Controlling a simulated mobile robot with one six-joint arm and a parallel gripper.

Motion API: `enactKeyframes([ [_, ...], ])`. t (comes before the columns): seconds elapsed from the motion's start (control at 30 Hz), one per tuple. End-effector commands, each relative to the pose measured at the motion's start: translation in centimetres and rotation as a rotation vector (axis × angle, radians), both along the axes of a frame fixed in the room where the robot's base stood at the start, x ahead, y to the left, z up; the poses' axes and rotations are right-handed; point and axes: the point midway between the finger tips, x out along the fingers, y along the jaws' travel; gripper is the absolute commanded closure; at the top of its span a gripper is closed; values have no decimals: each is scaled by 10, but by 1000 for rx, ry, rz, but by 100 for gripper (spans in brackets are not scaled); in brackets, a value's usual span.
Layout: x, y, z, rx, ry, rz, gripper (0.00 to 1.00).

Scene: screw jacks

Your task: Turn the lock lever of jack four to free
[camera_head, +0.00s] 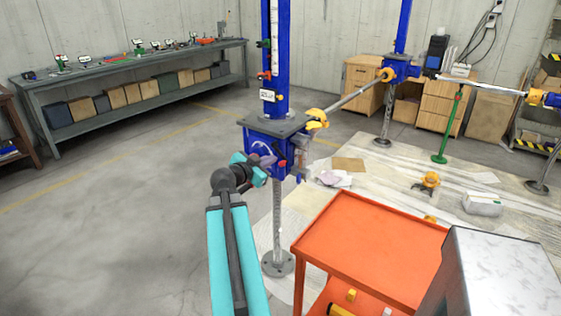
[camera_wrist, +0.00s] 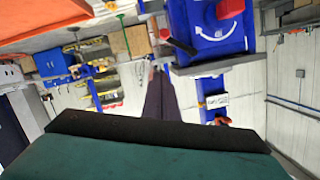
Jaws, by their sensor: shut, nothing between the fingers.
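The nearest screw jack has a tall blue column and a blue housing (camera_head: 262,145) in the head view. A small white label (camera_head: 267,95) on its column is too small to read, so I cannot confirm its number. In the wrist view its blue housing (camera_wrist: 216,30) carries a white curved arrow, a red part (camera_wrist: 230,8) and a dark lever-like bar (camera_wrist: 180,46). My gripper (camera_head: 268,161) is at the housing's lower front, with its dark purple fingers shut and empty. The fingers (camera_wrist: 158,95) point toward the housing's side in the wrist view; contact with the lever cannot be told.
An orange cart (camera_head: 370,245) stands close at the right, beside a grey metal box (camera_head: 495,275). A yellow clamp (camera_head: 317,117) holds a bar at the jack's right. A grey workbench (camera_head: 130,66) runs along the back left. The floor at left is clear.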

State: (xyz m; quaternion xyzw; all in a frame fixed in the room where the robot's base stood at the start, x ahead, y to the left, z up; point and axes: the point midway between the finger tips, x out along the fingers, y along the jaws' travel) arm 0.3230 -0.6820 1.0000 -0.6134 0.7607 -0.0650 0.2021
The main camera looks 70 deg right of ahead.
Motion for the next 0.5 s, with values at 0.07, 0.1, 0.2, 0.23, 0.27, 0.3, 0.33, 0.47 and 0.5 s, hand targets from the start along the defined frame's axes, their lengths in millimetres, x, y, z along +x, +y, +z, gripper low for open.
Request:
enactKeyframes([
  [0.07, 0, 0, 0, 0, 0, 0, 100],
  [0.1, 0, -1, 0, 0, 0, 0, 100],
  [0.2, 0, -4, 0, 0, 0, -1, 100],
  [0.23, -1, -5, -1, 0, 0, -1, 100],
  [0.27, -1, -7, -1, 0, 0, -1, 100],
  [0.3, -1, -9, -1, 0, 0, -1, 100],
  [0.33, -1, -11, -2, 0, 0, -1, 100],
  [0.47, -4, -23, -4, 1, 1, -2, 100],
  [0.5, -4, -28, -5, 1, 1, -2, 100],
])
